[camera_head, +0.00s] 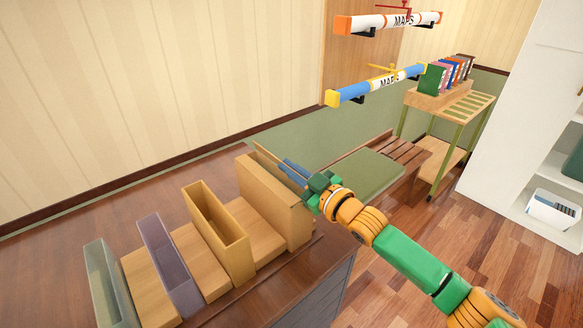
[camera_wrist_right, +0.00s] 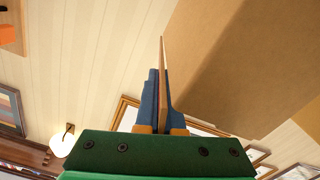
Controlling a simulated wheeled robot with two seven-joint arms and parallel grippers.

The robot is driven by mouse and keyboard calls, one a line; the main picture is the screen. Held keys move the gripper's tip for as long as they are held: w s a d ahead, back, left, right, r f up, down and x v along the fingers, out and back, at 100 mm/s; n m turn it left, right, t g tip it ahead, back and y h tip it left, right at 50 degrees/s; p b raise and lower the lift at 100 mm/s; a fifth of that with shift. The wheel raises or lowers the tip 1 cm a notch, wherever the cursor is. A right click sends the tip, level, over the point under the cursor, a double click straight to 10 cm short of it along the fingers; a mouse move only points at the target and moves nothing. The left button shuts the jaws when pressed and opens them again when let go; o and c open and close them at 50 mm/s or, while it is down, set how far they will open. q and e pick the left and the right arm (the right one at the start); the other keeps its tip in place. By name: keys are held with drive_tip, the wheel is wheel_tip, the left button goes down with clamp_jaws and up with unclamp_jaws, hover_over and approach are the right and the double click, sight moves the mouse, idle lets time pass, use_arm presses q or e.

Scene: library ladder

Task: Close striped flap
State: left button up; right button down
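My right gripper (camera_head: 289,167) reaches the top of a tall tan wooden box (camera_head: 268,205) on the dark wooden counter. In the right wrist view its blue fingers (camera_wrist_right: 162,95) stand on both sides of a thin brown board (camera_wrist_right: 163,62), close against it. This board is seen edge-on, so I cannot tell whether it is the striped flap; no stripes show on it. A broad tan panel (camera_wrist_right: 215,60) lies to the right of the fingers. No flap with clear stripes shows in either view. My left gripper is not in view.
An open yellow-tan holder (camera_head: 218,232), a purple holder (camera_head: 170,265) and a grey-green holder (camera_head: 108,285) stand along the counter (camera_head: 75,235). Two map tubes (camera_head: 375,84) hang above. A book cart (camera_head: 450,105) and white shelves (camera_head: 510,110) are at the right.

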drive_tip(key=n, duration=0.4)
drive_tip(key=shift+s+a+f, duration=0.25)
drive_tip(key=shift+a+f, duration=0.05)
drive_tip(key=shift+a, duration=0.05)
drive_tip(key=c, duration=1)
unclamp_jaws()
drive_tip(key=shift+c, duration=0.2)
